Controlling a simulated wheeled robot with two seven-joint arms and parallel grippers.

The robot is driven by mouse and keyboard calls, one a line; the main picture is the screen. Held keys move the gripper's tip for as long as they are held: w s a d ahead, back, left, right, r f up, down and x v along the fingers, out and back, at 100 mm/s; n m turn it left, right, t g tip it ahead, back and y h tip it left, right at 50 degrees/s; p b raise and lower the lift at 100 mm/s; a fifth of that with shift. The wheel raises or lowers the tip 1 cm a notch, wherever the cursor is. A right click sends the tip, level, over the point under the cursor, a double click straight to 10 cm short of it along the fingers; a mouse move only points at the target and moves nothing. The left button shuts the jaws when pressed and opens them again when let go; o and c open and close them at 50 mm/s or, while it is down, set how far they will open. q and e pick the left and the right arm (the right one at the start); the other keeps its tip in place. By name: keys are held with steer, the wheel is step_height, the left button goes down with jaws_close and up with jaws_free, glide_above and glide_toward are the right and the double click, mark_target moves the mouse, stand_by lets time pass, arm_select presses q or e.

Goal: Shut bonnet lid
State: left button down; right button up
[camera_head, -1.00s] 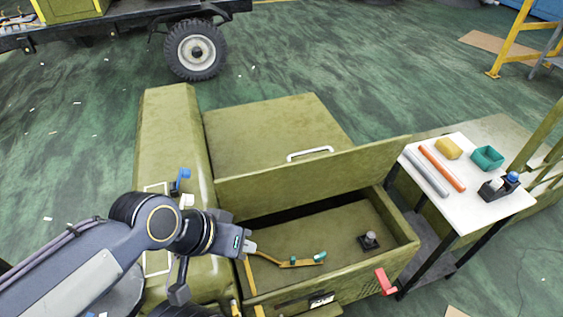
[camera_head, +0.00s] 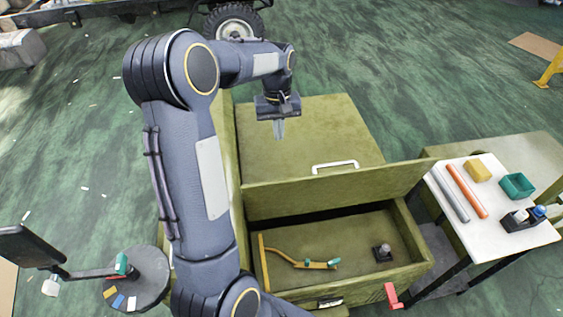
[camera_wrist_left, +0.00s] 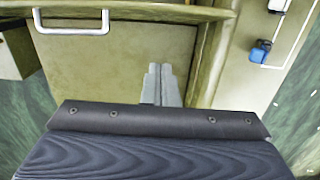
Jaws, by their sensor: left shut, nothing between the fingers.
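The olive-green bonnet lid (camera_head: 345,191) stands raised across the open bay (camera_head: 330,234) in the head view, with a dark gap under it. A white bar handle (camera_head: 335,166) shows just behind its upper edge, and also at upper left in the left wrist view (camera_wrist_left: 72,30). My left gripper (camera_head: 279,130) points down over the flat green panel (camera_head: 300,118) behind the lid, left of the handle. Its fingers (camera_wrist_left: 160,75) are together and empty; I cannot tell whether they touch the panel. My right gripper does not show.
Inside the bay are a yellow dipstick-like rod (camera_head: 300,262) and a small dark fitting (camera_head: 383,252). A red lever (camera_head: 393,295) sticks out in front. A white-topped table (camera_head: 500,220) with several items stands at right. My left arm covers the vehicle's left side.

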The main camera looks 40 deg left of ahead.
arm_select(q)
step_height(320, 180, down, 11)
steer(key=s+d+p, duration=0.2)
steer(key=p, duration=0.1)
steer(key=shift+s+d+f, duration=0.15)
steer(key=shift+s+d, duration=0.1)
steer(key=shift+d, duration=0.15)
